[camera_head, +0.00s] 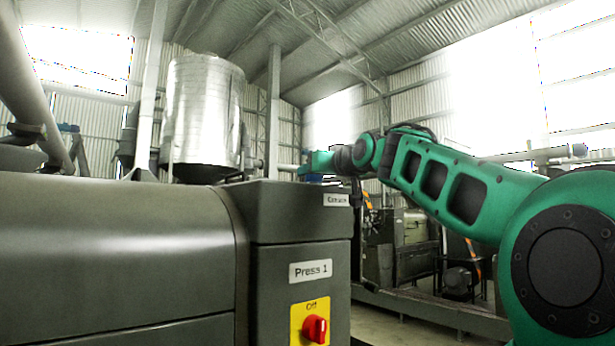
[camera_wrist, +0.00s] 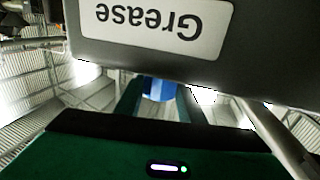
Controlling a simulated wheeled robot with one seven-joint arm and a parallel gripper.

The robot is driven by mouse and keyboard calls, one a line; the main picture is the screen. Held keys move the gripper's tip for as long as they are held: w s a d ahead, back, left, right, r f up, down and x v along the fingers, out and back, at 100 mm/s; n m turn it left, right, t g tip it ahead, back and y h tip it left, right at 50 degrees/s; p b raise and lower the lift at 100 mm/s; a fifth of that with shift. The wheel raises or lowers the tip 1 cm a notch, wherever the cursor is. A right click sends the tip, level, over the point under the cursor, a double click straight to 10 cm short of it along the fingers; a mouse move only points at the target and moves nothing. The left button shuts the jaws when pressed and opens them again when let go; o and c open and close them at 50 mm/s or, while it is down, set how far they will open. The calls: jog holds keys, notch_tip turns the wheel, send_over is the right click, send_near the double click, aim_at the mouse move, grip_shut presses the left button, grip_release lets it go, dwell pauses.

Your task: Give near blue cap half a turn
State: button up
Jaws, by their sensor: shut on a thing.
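The blue cap (camera_wrist: 159,89) shows in the wrist view at the edge of the grey press housing, beside its upside-down "Grease" label (camera_wrist: 150,25). My gripper (camera_wrist: 159,103) has one finger on each side of the cap and is shut on it. The housing hides part of the cap. In the head view my green gripper (camera_head: 318,164) is at the top of the press box (camera_head: 285,226), with a small strip of the blue cap (camera_head: 313,178) below it. I cannot tell how far the cap is turned.
The press box carries a "Press 1" label (camera_head: 311,271) and a red switch (camera_head: 314,328) on a yellow "Off" plate. A large grey rounded housing (camera_head: 110,250) fills the left. A metal tank (camera_head: 204,115) stands behind. Other machinery (camera_head: 410,245) stands to the right.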

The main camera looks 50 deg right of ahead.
jog(key=shift+w+a+m+g+h, duration=0.1)
jog(key=shift+m+g+h, duration=2.95)
jog(key=shift+h, duration=0.55)
jog(key=shift+g, duration=0.25)
jog(key=o, duration=1)
jog(key=shift+o, duration=0.2)
jog(key=shift+m, duration=0.25)
jog(key=v, duration=1)
jog(key=shift+a+f, duration=0.15)
jog(key=shift+a, duration=0.3)
